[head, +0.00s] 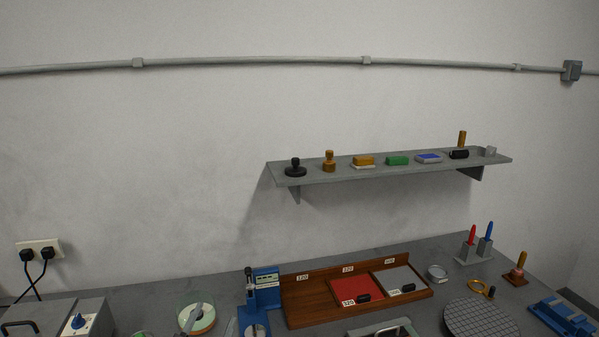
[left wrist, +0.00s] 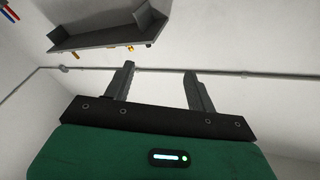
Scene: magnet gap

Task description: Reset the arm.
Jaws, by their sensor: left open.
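My left gripper (left wrist: 160,70) shows in the left wrist view, its two grey fingers spread apart with nothing between them. The green wrist housing (left wrist: 110,150) with a lit indicator fills the bottom of that view. I make out neither gripper in the head view. My right gripper is in no view.
A grey wall shelf (head: 330,177) holds stamps and small blocks. On the grey bench (head: 440,255) stand a wooden compartment tray (head: 300,315), a blue device (head: 266,290), a round gridded plate (head: 480,318) and red and blue-handled tools (head: 472,237). A grey box (head: 50,312) is at left.

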